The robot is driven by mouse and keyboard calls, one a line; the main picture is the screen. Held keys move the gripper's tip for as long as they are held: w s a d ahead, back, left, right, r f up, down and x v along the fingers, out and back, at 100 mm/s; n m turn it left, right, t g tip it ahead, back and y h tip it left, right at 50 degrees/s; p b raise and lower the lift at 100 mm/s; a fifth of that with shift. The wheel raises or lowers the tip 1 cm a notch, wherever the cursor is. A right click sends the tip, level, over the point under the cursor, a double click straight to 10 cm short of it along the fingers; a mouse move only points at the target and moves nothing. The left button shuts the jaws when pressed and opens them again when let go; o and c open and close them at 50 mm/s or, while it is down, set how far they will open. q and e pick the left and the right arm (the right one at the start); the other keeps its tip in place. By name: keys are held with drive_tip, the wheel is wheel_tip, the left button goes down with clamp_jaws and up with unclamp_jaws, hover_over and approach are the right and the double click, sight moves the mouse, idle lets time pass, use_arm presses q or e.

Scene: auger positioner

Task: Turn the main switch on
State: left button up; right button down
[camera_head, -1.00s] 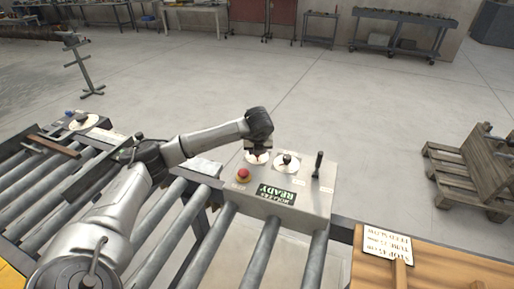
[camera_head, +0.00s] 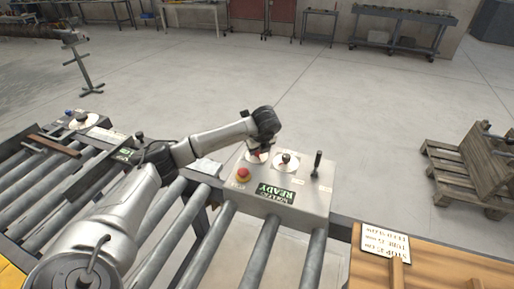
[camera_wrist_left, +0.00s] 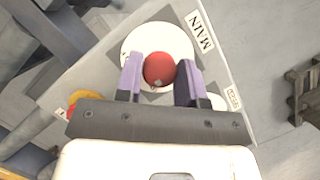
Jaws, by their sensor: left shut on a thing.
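The main switch is a red knob (camera_wrist_left: 159,69) on a white round plate (camera_wrist_left: 133,42), beside a "MAIN" label (camera_wrist_left: 199,32) in the left wrist view. My left gripper (camera_wrist_left: 160,72) is shut on this red knob, one purple finger on each side. In the head view the gripper (camera_head: 262,148) comes down at the back left of the grey control panel (camera_head: 310,205) and hides most of the switch. My right gripper is not in view.
The panel also bears a red button on a yellow base (camera_head: 243,174), a black knob on a white disc (camera_head: 286,160), an upright black lever (camera_head: 317,163) and a "READY" display (camera_head: 275,193). Rollers (camera_head: 262,250) run in front. A wooden surface (camera_head: 440,270) lies at front right.

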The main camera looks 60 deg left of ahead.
use_arm(q)
drive_tip(key=o, duration=0.9)
drive_tip(key=shift+r, duration=0.1)
drive_tip(key=shift+p+v, duration=0.95)
drive_tip(key=shift+v, duration=5.85)
drive_tip(key=shift+d, duration=0.1)
